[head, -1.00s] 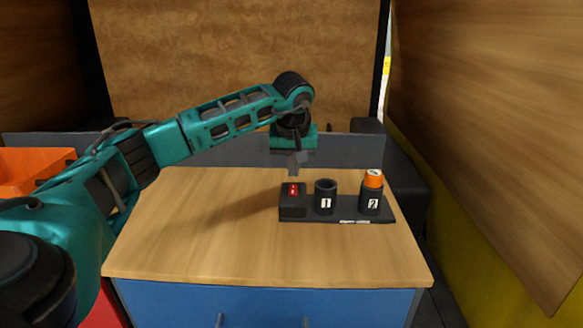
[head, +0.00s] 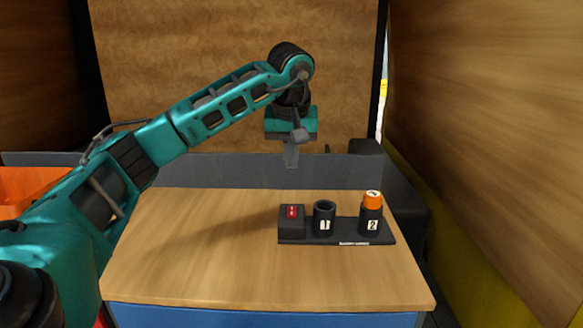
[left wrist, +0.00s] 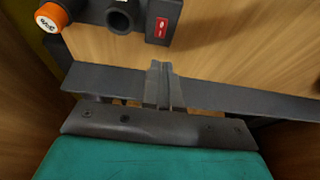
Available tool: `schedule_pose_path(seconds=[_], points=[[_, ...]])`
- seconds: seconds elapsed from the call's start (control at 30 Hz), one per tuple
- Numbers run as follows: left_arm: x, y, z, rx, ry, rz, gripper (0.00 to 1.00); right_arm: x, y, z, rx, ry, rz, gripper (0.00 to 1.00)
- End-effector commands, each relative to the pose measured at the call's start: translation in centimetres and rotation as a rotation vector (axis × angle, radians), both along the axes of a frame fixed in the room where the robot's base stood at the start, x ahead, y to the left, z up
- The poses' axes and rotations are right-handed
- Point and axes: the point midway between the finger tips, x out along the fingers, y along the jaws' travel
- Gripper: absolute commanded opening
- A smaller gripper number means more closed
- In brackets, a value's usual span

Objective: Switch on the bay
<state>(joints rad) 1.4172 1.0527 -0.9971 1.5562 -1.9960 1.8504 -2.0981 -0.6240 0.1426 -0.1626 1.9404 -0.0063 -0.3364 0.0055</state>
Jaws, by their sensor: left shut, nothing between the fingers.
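The bay's switch is a red rocker (head: 291,211) with white marks on a black box (head: 291,228), at the left end of a dark base plate on the table. It also shows in the left wrist view, where the red rocker (left wrist: 162,27) is at the top. I cannot tell which way the rocker is tipped. My left gripper (head: 291,163) hangs fingers-down above and apart from the box. Its fingers (left wrist: 163,85) are together and empty in the left wrist view. My right gripper is not in view.
Beside the box stand an empty black cup (head: 324,219) marked 1 and a cup (head: 370,222) marked 2 holding an orange-topped piece (head: 373,200). The wooden tabletop (head: 190,245) is clear at left and front. A grey rail (head: 220,172) runs along the back.

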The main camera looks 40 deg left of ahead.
Motion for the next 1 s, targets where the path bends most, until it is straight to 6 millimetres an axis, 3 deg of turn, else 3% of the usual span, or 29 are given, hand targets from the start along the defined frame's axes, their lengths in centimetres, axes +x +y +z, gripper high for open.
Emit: schedule_pose_path(seconds=[0.2, 0.67, 0.77, 1.0], points=[[0.8, 0.8, 0.1, 0.001, -0.006, 0.003, 0.0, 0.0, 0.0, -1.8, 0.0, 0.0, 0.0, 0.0], [0.9, 1.0, -0.1, 0.001, -0.002, 0.002, 0.0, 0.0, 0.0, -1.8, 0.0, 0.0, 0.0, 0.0], [1.2, 1.2, -1.0, 0.001, -0.001, 0.002, 0.0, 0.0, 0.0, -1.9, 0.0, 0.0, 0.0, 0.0], [2.4, 2.3, -5.5, 0.001, 0.001, 0.004, 0.0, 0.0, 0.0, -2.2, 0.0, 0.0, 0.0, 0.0]])
